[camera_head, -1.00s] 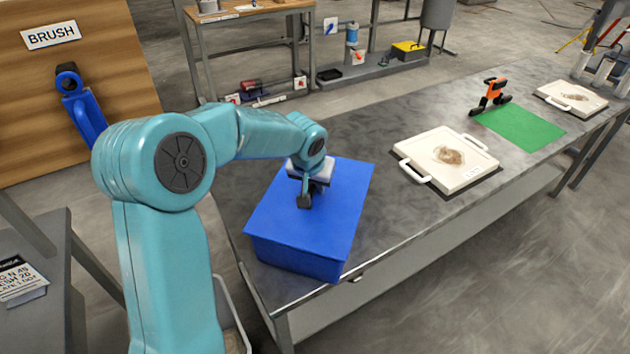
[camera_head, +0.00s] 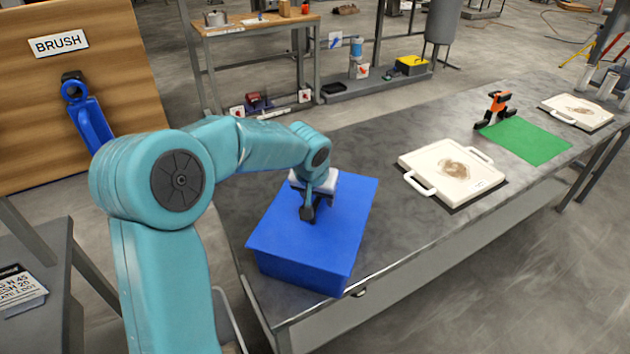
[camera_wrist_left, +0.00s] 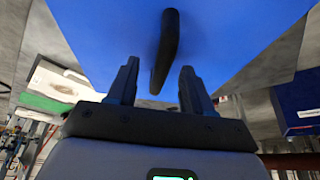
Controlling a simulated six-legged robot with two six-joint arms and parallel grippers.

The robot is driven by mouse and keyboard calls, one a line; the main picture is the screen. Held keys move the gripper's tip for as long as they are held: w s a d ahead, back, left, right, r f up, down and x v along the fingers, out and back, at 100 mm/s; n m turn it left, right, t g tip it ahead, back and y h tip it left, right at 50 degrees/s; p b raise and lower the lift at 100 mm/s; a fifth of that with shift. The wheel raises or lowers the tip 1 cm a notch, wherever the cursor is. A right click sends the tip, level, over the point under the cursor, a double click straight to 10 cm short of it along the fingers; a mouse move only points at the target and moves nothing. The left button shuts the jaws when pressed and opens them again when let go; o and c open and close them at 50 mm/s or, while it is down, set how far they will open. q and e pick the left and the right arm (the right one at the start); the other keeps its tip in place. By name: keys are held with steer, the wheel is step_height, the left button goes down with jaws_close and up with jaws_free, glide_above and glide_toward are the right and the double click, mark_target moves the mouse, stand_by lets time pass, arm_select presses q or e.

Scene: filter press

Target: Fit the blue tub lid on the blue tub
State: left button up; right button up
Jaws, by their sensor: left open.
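The blue tub (camera_head: 297,272) stands near the left end of the long metal table. The blue tub lid (camera_head: 343,208) lies on top of it and covers its opening; I cannot tell whether it is pressed fully down. My left gripper (camera_head: 308,214) is over the middle of the lid. In the left wrist view, the lid (camera_wrist_left: 235,40) fills the top, and its dark handle (camera_wrist_left: 166,50) stands up from it. The open fingers of my left gripper (camera_wrist_left: 158,88) are on either side of the handle's near end, with gaps visible. My right gripper is not in view.
White filter plates (camera_head: 455,170) with handles lie farther along the table, with a green mat (camera_head: 527,140) and an orange-black tool (camera_head: 494,108) beyond. A board marked BRUSH (camera_head: 60,42) holds a blue brush at the left. Bare tabletop lies right of the tub.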

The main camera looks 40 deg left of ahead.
arm_select(q)
steer(key=v, duration=1.5)
steer(key=shift+s+r, duration=0.1)
